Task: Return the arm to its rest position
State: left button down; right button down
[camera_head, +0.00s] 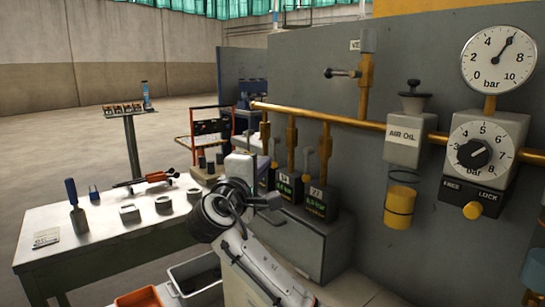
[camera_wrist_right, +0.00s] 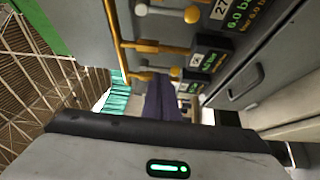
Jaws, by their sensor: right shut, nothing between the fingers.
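My right arm comes in from the bottom in the head view, and its right gripper (camera_head: 268,201) is at the wrist, in front of the grey panel. The gripper is shut and holds nothing. In the right wrist view the grey gripper body (camera_wrist_right: 100,160) with a green light fills the bottom. My left gripper is in neither view.
The grey panel (camera_head: 350,170) carries a yellow pipe (camera_head: 320,115), an air oil unit (camera_head: 403,140) and dials. A white-topped workbench (camera_head: 95,230) with tools and grey blocks stands at left. Open floor lies behind the bench.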

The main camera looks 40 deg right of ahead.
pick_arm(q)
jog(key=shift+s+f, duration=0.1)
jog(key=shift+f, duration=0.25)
pick_arm(e)
jog(key=v, duration=0.8)
jog(key=shift+a, duration=0.35)
